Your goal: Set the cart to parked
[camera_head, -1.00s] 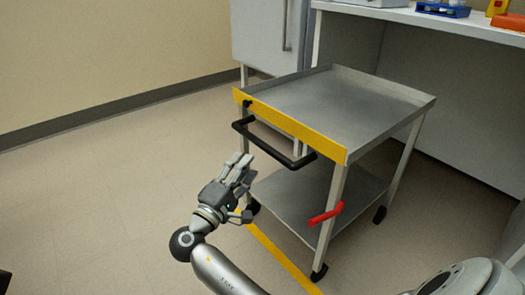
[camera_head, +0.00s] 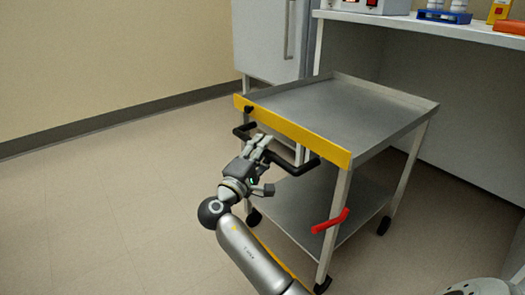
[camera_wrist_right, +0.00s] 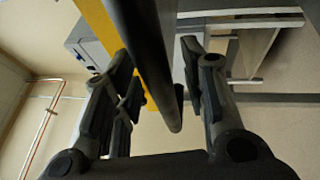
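The cart (camera_head: 345,110) is a grey metal trolley with two shelves, a yellow front edge (camera_head: 295,132), pale legs and dark casters. A black bar handle (camera_head: 302,166) sticks out from the yellow edge. A red lever (camera_head: 331,221) sits low on the near front leg. My right gripper (camera_head: 262,146) is at the middle of the handle. In the right wrist view the fingers (camera_wrist_right: 160,58) are open on either side of the black bar (camera_wrist_right: 146,65), with gaps visible. My left gripper is not in view.
A yellow floor line (camera_head: 283,262) runs beneath the cart, partly hidden by my arm. A pale cabinet (camera_head: 262,40) stands behind it. A white bench (camera_head: 440,27) with lab items is at the right. The floor at left is clear.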

